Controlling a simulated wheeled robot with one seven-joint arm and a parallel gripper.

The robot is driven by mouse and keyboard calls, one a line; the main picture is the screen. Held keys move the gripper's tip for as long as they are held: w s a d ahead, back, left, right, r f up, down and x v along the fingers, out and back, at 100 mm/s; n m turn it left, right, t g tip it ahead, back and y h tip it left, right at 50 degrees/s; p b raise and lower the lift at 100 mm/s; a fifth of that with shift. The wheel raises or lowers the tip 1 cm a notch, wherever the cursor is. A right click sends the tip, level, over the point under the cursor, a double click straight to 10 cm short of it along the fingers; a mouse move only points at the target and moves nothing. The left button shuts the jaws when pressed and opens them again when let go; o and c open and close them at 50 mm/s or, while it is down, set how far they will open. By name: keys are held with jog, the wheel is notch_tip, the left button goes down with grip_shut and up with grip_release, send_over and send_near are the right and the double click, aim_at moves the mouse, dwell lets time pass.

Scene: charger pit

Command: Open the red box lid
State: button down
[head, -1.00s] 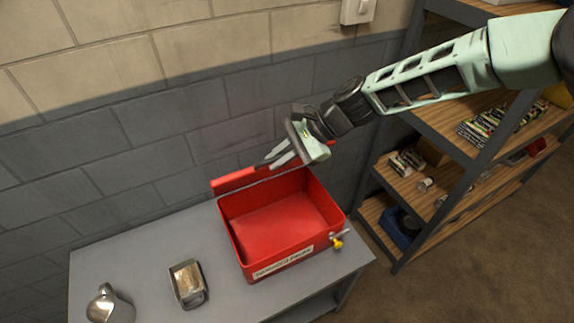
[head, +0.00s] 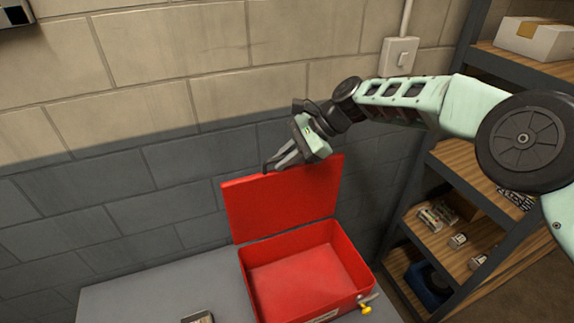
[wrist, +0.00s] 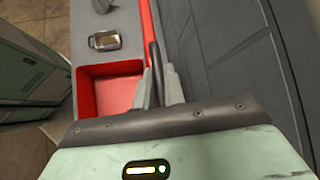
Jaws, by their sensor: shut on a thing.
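The red box (head: 300,273) stands open on a grey table, its empty inside in view. Its red lid (head: 283,203) stands raised along the box's back side, close to the wall, with its broad face toward the head camera. My gripper (head: 270,165) is at the lid's upper edge, shut on it. In the wrist view the lid (wrist: 147,22) is a thin red strip that runs to between my fingers (wrist: 160,75). The box's inside (wrist: 108,95) shows left of the fingers. A yellow-ended latch (head: 366,308) sits at the box's right front corner.
The block wall (head: 190,185) is close behind the lid. A shelf unit (head: 440,165) with small goods stands to the right. A metal tin (head: 198,317) is on the table (head: 160,290) left of the box; the table is bare between them.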

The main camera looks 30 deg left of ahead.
jog(key=shift+w+a+f+b, duration=0.25)
jog(key=shift+w+a+b, duration=0.15)
jog(key=shift+w+a, duration=0.55)
jog(key=shift+a, duration=0.1)
jog(key=c, duration=1.5)
grip_release()
jog(key=shift+f, duration=0.1)
